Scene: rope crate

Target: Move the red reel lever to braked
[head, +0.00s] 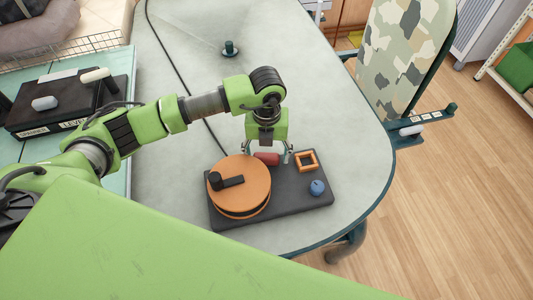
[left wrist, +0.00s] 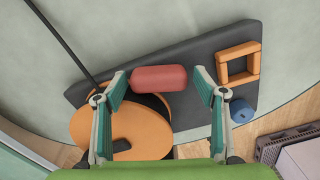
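The red reel lever (head: 266,158) shows as a short red cylinder beside the orange reel (head: 240,184) on a dark base plate (head: 290,200). In the left wrist view the red lever (left wrist: 158,78) lies crosswise near the top of the reel (left wrist: 130,135). My left gripper (head: 267,152) is above the base plate, pointing down at the lever. In the left wrist view its fingers (left wrist: 160,75) are spread, one near each end of the lever, with small gaps apparent. No braked mark is readable on the reel. My right gripper is not in view.
An orange square frame (head: 306,161) and a blue knob (head: 317,187) stand on the base plate, right of the lever. A dark cable (head: 183,80) runs across the pale table (head: 310,85). A black box (head: 70,105) is at the left.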

